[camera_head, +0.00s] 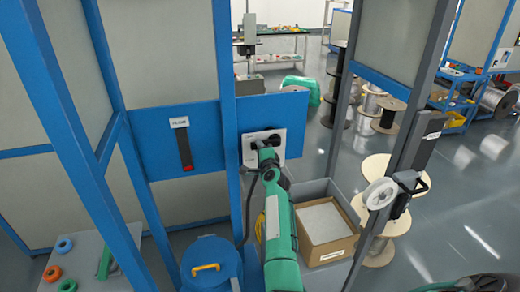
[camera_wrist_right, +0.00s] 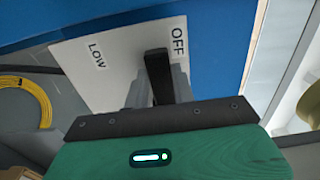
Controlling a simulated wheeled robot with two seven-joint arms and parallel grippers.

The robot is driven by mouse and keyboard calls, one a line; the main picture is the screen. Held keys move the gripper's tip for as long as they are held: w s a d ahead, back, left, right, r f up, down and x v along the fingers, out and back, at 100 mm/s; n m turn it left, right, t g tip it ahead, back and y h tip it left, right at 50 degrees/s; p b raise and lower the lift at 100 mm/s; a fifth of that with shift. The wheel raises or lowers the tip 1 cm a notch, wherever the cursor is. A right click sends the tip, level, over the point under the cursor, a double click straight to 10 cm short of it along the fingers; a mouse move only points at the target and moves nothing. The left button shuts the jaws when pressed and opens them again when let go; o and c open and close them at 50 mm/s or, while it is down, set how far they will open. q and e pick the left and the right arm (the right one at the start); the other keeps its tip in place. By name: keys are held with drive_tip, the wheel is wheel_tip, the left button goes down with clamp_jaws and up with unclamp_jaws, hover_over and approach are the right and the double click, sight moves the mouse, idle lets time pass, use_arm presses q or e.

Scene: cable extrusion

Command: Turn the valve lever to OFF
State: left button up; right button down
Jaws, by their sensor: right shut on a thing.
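The valve plate (camera_head: 262,146) is a white square on a blue panel of the frame. In the right wrist view the plate (camera_wrist_right: 112,75) carries the labels LOW on the left and OFF at the upper right. The black valve lever (camera_wrist_right: 158,72) stands out from the plate and its visible end lies close beside OFF. My right gripper (camera_wrist_right: 160,90) is shut on the lever, with grey fingers on both sides of it. In the head view my right gripper (camera_head: 264,147) is at the plate and largely covers the lever. My left gripper is not in view.
A black handle with a red end (camera_head: 184,150) is on the panel to the left. A cardboard box (camera_head: 325,228) stands right of my right arm. Cable spools stand behind.

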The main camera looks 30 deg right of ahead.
idle(0.4)
drive_tip(key=c, duration=1.2)
unclamp_jaws()
drive_tip(key=shift+o, duration=0.2)
